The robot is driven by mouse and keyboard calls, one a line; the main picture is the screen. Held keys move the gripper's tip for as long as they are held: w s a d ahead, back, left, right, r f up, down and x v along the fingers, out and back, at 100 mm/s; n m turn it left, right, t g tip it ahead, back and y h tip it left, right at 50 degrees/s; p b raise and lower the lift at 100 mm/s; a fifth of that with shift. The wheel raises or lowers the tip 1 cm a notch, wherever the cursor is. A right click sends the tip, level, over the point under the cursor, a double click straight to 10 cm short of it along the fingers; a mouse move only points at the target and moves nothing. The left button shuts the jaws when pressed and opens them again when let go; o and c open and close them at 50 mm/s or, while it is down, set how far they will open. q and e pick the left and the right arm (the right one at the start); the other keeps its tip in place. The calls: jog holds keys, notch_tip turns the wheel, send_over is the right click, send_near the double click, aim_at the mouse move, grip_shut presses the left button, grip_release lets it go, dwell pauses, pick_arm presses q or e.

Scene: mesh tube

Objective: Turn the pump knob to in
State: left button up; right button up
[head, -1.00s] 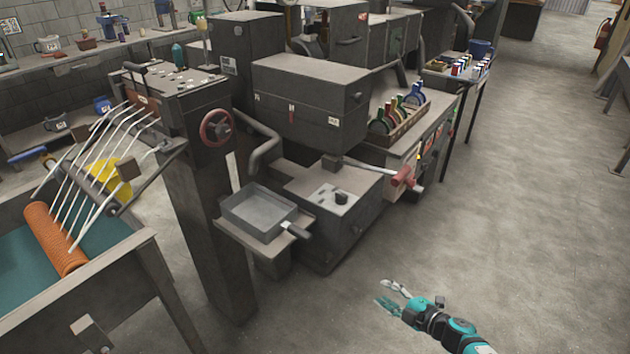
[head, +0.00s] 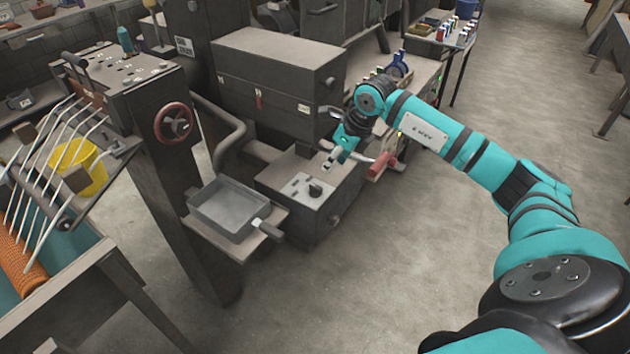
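A small black knob (head: 315,190) sits on a light plate with dark marks on top of a low grey box (head: 290,215). I take it to be the pump knob; its setting is too small to read. My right gripper (head: 333,160) is above and slightly behind the knob, over the back part of the low box, and appears apart from the knob. Its fingers are small and partly hidden by its own body, so I cannot tell whether they are open or shut. My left gripper is not in view.
A large grey box (head: 275,85) stands above and behind the low one. A red-handled lever (head: 381,166) is close to the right gripper. A grey tray (head: 230,210) on a shelf and a red handwheel (head: 174,122) are to the left. The floor in front is open.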

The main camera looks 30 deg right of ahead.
aim_at(317, 187)
jog(key=p+x, duration=0.2)
jog(key=x, duration=1)
jog(key=shift+w, duration=0.1)
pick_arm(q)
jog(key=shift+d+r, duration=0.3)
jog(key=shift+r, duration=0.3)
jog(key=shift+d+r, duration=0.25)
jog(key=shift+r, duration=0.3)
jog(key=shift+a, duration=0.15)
pick_arm(e)
grip_shut()
